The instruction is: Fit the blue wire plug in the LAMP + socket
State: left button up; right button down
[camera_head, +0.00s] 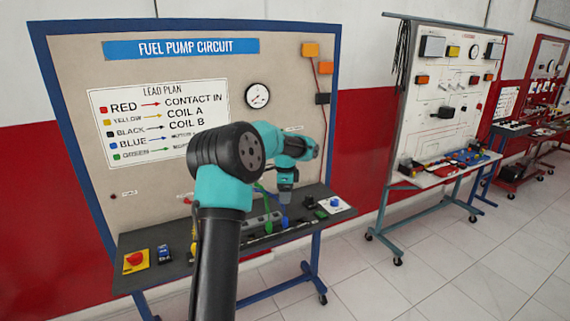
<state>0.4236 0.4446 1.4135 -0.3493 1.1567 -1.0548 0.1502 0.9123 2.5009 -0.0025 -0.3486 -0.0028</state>
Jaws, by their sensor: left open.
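My left gripper (285,203) is open and points down above the shelf of the fuel pump board. A blue plug (284,222) stands on the shelf just under its fingertips; I cannot tell if they touch. A green wire plug (267,226) is just left of it. The LAMP + socket cannot be made out; the small labels on the board are too small to read, and my arm covers part of the panel. My right gripper is not in view.
The fuel pump board (230,75) carries a lead plan (150,118) and a gauge (257,96). On its shelf (132,240) are a red knob on a yellow base (136,260), a blue switch (164,252) and a white block with a blue knob (335,204). Other trainers stand to the right.

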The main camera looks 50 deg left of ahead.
pick_arm(q)
notch_tip(320, 180, up, 13)
dwell(0.3)
jog(key=shift+f, duration=0.1)
dwell(0.4)
jog(key=w+d+f+n+h, duration=0.1)
jog(key=w+d+f, duration=0.25)
jog(key=f, duration=0.45)
jog(key=w+d+f, duration=0.2)
jog(key=d+f, duration=0.3)
jog(key=f, duration=0.3)
jog(key=s+d+f+n+h, duration=0.1)
jog(key=d+f, duration=0.6)
jog(key=f, duration=0.2)
jog(key=s+d+f+n+h, duration=0.1)
jog(key=d+f+n, duration=0.1)
jog(key=d+f, duration=0.65)
jog(key=s+d+f+n, duration=0.2)
jog(key=s+d+f, duration=0.6)
jog(key=f, duration=0.3)
jog(key=s+d+f+n, duration=0.2)
jog(key=s+d, duration=0.2)
jog(key=s, duration=0.3)
jog(key=s+d+f+n, duration=0.2)
jog(key=s+d+f, duration=0.1)
jog(key=s, duration=0.5)
jog(key=shift+d+f+t+h, duration=0.2)
jog(key=shift+d+t+h, duration=0.2)
jog(key=shift+d, duration=0.25)
